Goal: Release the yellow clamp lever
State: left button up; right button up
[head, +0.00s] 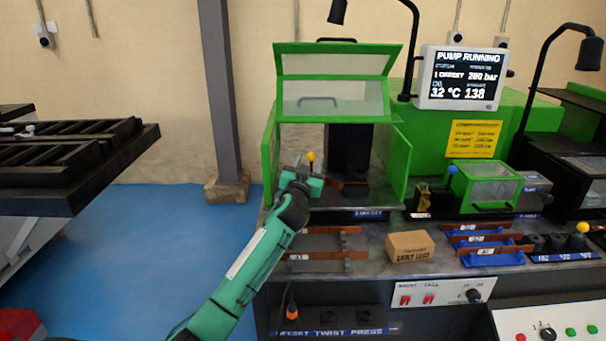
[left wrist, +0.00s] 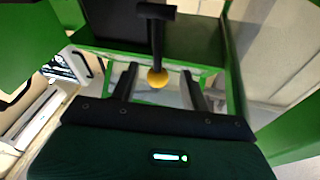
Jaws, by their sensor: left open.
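The yellow clamp lever shows as a small yellow ball knob (head: 311,157) at the left front of the green-framed press. In the left wrist view the yellow ball (left wrist: 157,78) sits at the end of a dark rod with a dark crosspiece at its far end. My left gripper (head: 307,170) is just below the knob in the head view. In the left wrist view my left gripper (left wrist: 158,83) is open, with one finger on each side of the ball. Gaps show between the ball and both fingers, so I see no contact. My right gripper is not in view.
The press's green guard (head: 335,82) is raised, with green side panels standing beside the opening. A cardboard box (head: 409,246), blue racks (head: 487,256) and brown bars (head: 325,230) occupy the bench. A monitor (head: 460,78) reads "PUMP RUNNING", 200 bar.

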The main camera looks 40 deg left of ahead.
pick_arm(q)
jog(key=r+v, duration=0.2)
jog(key=v, duration=1)
jog(key=shift+s+r, duration=0.25)
jog(key=shift+s, duration=0.1)
jog(key=shift+d, duration=0.15)
